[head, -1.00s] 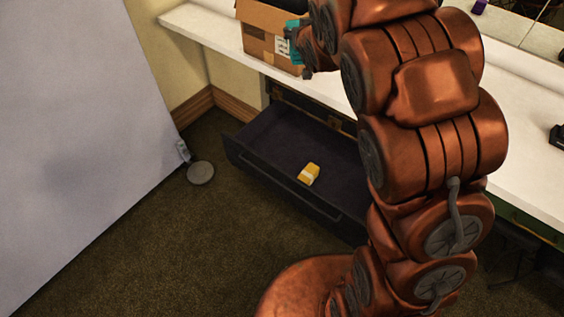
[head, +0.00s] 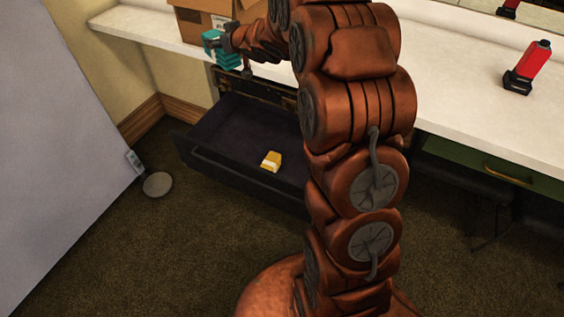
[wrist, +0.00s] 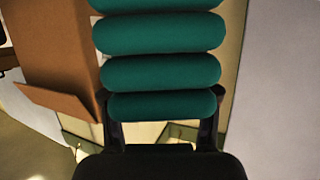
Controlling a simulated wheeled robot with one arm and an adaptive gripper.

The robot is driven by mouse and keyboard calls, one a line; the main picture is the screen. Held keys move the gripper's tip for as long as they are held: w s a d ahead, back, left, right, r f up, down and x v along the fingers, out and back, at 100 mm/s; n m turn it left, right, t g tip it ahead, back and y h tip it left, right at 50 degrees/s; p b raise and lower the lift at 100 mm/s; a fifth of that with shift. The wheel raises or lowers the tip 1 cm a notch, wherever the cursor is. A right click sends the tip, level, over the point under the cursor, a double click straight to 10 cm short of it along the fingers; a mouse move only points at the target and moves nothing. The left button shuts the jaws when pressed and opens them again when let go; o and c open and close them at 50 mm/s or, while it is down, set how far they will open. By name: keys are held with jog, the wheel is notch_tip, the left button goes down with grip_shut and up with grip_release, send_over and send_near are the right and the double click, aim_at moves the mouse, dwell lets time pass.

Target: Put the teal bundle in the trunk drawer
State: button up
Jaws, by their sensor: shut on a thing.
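The teal bundle (head: 219,50) is held in my gripper (head: 226,42), out in front of the white counter and higher than the drawer. In the wrist view the teal bundle (wrist: 160,72) shows as stacked rounded rolls, and the fingers of my gripper (wrist: 162,122) close on its near end from both sides. The trunk drawer (head: 225,125) stands pulled open below the counter, dark inside. A yellow bundle (head: 271,161) with a pale band lies on its floor. My arm covers the drawer's right end.
A cardboard box (head: 196,24) stands on the white counter (head: 440,95) behind my gripper; its open flap (wrist: 58,100) shows close by in the wrist view. A red flashlight-like object (head: 530,66) stands at right. A grey panel (head: 50,150) leans at left. Most of the drawer floor is bare.

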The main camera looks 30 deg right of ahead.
jog(key=s+d+f+n+g+y+b, duration=0.1)
jog(key=s+d+f+n+y+b, duration=0.1)
jog(key=s+d+f+b, duration=0.75)
jog(key=s+f+n+y+b, duration=0.1)
jog(key=s+f+y+b, duration=0.15)
jog(key=f+b, duration=0.8)
jog(key=s+d+f+n+g+y+b, duration=0.15)
jog(key=s+d+f+b, duration=0.35)
jog(key=f, duration=1)
notch_tip(320, 180, down, 10)
jog(key=s+b, duration=0.1)
jog(key=b, duration=0.3)
jog(key=shift+s+a+r, duration=0.2)
jog(key=shift+a, duration=0.2)
jog(key=shift+f+n, duration=0.25)
jog(key=shift+f, duration=0.4)
jog(key=o, duration=1.4)
jog(key=shift+r, duration=0.1)
jog(key=p+v, duration=0.1)
jog(key=v, duration=0.3)
jog(key=p+v, duration=0.1)
jog(key=v, duration=0.3)
jog(key=r+p+v, duration=0.1)
jog(key=p+v, duration=0.1)
jog(key=v, duration=0.2)
jog(key=shift+s+a, duration=0.1)
